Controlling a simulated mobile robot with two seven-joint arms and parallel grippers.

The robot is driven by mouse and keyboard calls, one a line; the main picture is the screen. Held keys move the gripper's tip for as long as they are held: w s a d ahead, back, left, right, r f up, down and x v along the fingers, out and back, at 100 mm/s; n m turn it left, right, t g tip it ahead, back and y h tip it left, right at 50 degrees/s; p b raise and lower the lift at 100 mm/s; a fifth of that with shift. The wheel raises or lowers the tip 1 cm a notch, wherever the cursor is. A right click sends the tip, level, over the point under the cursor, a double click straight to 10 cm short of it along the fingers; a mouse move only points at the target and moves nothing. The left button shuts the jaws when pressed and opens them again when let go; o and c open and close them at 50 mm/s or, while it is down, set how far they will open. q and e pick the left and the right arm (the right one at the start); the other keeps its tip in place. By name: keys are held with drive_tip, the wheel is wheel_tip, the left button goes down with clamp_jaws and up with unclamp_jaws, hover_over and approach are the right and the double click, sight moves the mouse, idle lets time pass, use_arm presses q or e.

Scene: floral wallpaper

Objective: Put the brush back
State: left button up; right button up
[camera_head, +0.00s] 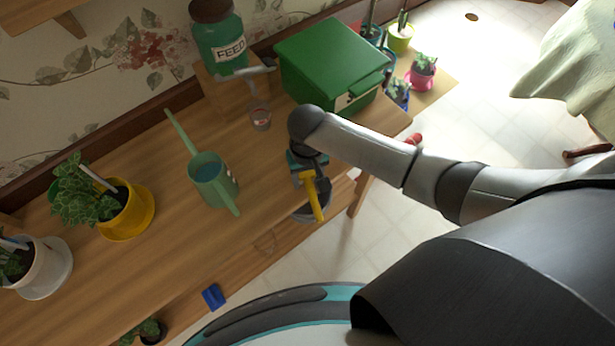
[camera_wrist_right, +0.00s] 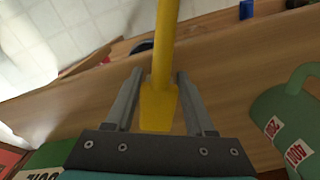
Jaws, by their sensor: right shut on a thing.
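My right gripper (camera_head: 313,174) is over the front edge of the wooden table. It is shut on a yellow handle, which I take to be the brush (camera_head: 316,202). In the head view the handle points down and toward the front. In the right wrist view the brush (camera_wrist_right: 165,40) lies between the two grey fingers of my right gripper (camera_wrist_right: 160,80) and runs out of the top of the picture. Its bristle end is not clearly visible. My left gripper is not in view.
A green watering can (camera_head: 212,178) stands left of the gripper on the table (camera_head: 160,235). A green box (camera_head: 330,55), a feed jar (camera_head: 218,40) and a small cup (camera_head: 260,118) are behind.

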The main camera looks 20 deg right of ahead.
sight(307, 178)
drive_tip(key=o, duration=1.3)
drive_tip(key=shift+f, duration=0.1)
wheel_tip(307, 178, up, 12)
drive_tip(key=p, duration=0.2)
drive_tip(key=shift+r+p, duration=0.2)
drive_tip(key=shift+p, duration=0.15)
